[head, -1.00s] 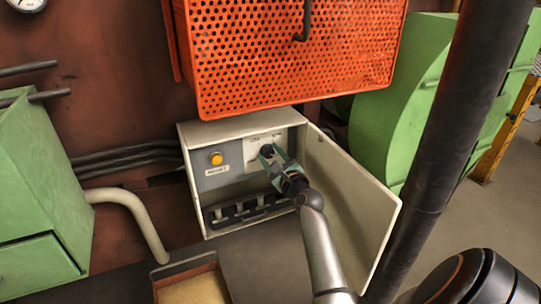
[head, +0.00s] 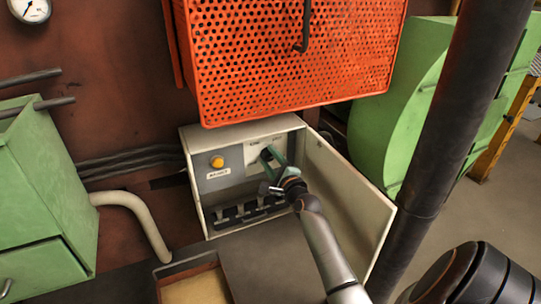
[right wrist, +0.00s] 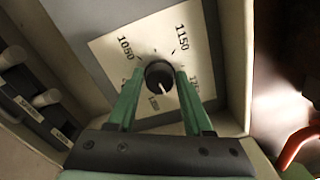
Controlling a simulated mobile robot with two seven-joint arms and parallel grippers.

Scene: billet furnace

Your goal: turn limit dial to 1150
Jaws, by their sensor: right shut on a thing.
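The limit dial (right wrist: 159,76) is a round black knob with a white pointer mark, on a pale scale plate (right wrist: 105,50) in the right wrist view. The plate reads 1050 at upper left and 1150 at upper right; a label at the right is partly covered by a finger. The white mark lies on the knob's lower part, away from the 1150 label. My right gripper (right wrist: 160,84) is shut on the dial, one green finger on each side. In the head view my right gripper (head: 268,156) reaches into the open control box (head: 192,165) and largely hides the dial. My left gripper is out of view.
A yellow button (head: 217,161) sits left of the dial, with a row of switches (head: 245,208) below. The box door (head: 345,195) stands open at right. An orange perforated guard (head: 290,60) hangs just above. A dark column (head: 450,120) stands at right.

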